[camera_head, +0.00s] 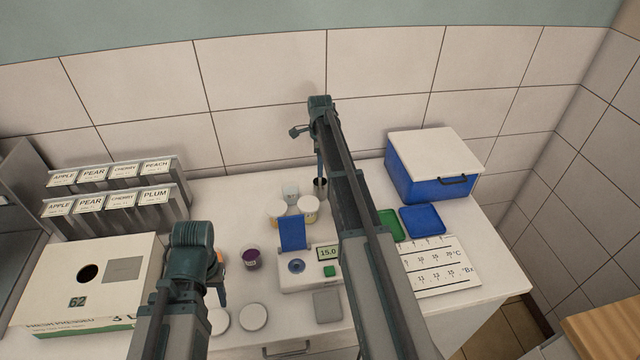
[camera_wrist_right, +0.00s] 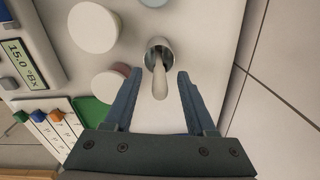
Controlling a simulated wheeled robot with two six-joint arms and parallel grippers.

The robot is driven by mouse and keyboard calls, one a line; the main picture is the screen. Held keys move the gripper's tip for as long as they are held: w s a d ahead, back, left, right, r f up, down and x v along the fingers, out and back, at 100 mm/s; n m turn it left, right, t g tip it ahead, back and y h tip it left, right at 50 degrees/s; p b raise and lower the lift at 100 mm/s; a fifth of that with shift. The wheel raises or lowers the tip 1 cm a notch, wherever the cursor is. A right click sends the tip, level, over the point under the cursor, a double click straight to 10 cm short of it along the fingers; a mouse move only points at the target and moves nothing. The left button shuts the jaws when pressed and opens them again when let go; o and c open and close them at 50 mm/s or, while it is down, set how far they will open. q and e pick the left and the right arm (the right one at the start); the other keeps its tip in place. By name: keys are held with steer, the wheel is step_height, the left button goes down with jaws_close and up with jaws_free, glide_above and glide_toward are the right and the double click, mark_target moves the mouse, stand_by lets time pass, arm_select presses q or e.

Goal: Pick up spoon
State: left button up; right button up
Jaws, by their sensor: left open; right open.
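The spoon (camera_wrist_right: 159,82) stands in a small metal cup (camera_wrist_right: 158,44), its pale handle pointing toward the camera in the right wrist view. My right gripper (camera_wrist_right: 160,86) is open, with one finger on each side of the handle; whether they touch it cannot be told. In the head view the cup (camera_head: 320,188) is at the back of the counter, with my right gripper (camera_head: 319,172) directly over it. The spoon cannot be made out there. My left gripper (camera_head: 217,290) is open over the front left of the counter, away from the spoon.
White-lidded jars (camera_head: 308,207) stand left of the cup. A measuring device (camera_head: 297,278) with a blue flap and a purple jar (camera_head: 251,259) are nearer the front. A blue box (camera_head: 405,177) stands right, labelled racks (camera_head: 110,200) and a white box (camera_head: 85,280) left.

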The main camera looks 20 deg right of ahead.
steer(key=shift+f, duration=0.15)
jaws_close()
stand_by(0.5)
